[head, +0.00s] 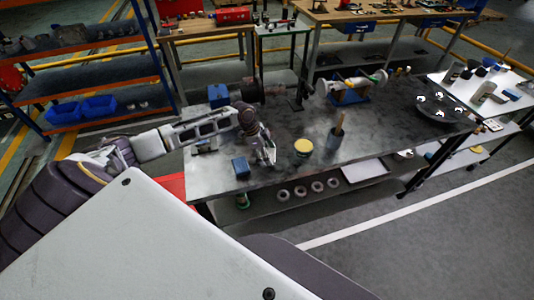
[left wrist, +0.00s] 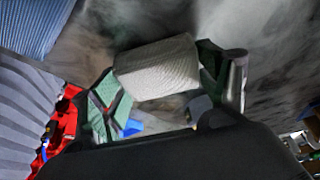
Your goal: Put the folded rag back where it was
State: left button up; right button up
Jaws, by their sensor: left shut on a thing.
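The folded rag (left wrist: 158,68) is a pale grey, ribbed bundle in the left wrist view. My left gripper (left wrist: 168,85) is shut on it, with one finger at each end of the rag. In the head view my left gripper (head: 268,153) is over the near left part of the dark workbench (head: 300,125), pointing down. The rag is small there and largely hidden by the fingers. I cannot tell whether it touches the bench top. My right gripper is not in view.
A yellow-topped tin (head: 303,148) and a dark cup with a stick (head: 335,137) stand to the right. A blue-based machine part (head: 348,90) is farther back. Bare bench lies between the cup and the round black tray (head: 440,107).

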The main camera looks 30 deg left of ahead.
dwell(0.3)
pick_arm(q)
jog(key=o, duration=0.9)
jog(key=shift+f, duration=0.1)
jog(key=shift+b+v, duration=0.45)
jog(key=shift+v, duration=5.7)
